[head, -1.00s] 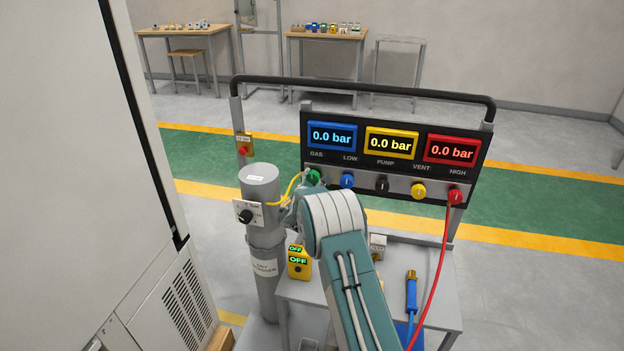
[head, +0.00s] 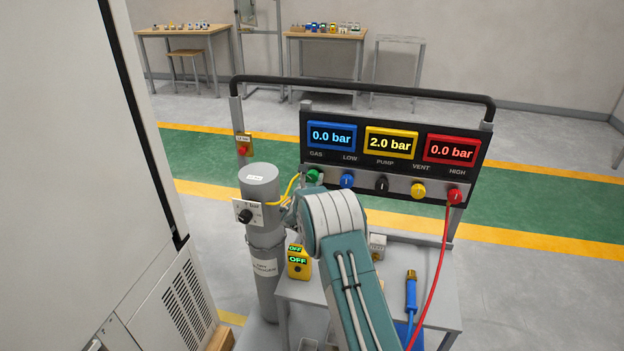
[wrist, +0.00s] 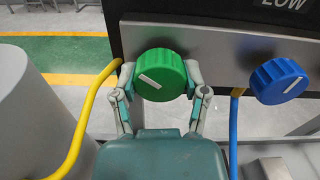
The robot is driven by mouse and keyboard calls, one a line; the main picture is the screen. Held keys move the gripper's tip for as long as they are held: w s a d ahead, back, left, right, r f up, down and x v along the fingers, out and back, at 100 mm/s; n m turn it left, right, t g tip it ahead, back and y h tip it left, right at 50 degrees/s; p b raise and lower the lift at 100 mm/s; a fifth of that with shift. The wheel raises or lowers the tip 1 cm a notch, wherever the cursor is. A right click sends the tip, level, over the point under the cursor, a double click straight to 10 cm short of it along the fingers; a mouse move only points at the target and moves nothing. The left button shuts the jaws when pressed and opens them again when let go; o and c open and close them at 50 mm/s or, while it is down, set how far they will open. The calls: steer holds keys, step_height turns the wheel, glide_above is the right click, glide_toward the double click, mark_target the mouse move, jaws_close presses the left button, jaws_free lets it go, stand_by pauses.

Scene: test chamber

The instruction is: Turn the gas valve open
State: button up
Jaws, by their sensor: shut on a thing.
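The gas valve is a green ribbed knob (head: 314,176) under the GAS label on the panel. In the wrist view the green knob (wrist: 160,76) shows a white mark slanting down to the right. My gripper (wrist: 159,80) is shut on it, one finger on each side. In the head view my arm hides most of the gripper. The panel displays read 0.0 bar on the blue display (head: 332,136), 2.0 bar on the yellow display (head: 390,143) and 0.0 bar on the red display (head: 452,149).
A blue knob (wrist: 278,81) sits close to the right of the green one. A yellow hose (wrist: 84,125) runs at the left, beside the grey cylinder (head: 260,185). A red hose (head: 436,275) hangs from the red knob (head: 455,196). A yellow device (head: 298,264) reads OFF.

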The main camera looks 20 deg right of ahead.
steer(key=n, duration=0.4)
steer(key=shift+r+n, duration=0.1)
steer(key=shift+n, duration=0.2)
steer(key=shift+w+a+n, duration=0.1)
steer(key=shift+n, duration=1.5)
steer(key=o, duration=1.1)
steer(key=shift+o, duration=0.2)
steer(key=shift+a, duration=0.1)
steer(key=shift+s+a, duration=0.2)
steer(key=shift+s, duration=0.3)
steer(key=v, duration=1.1)
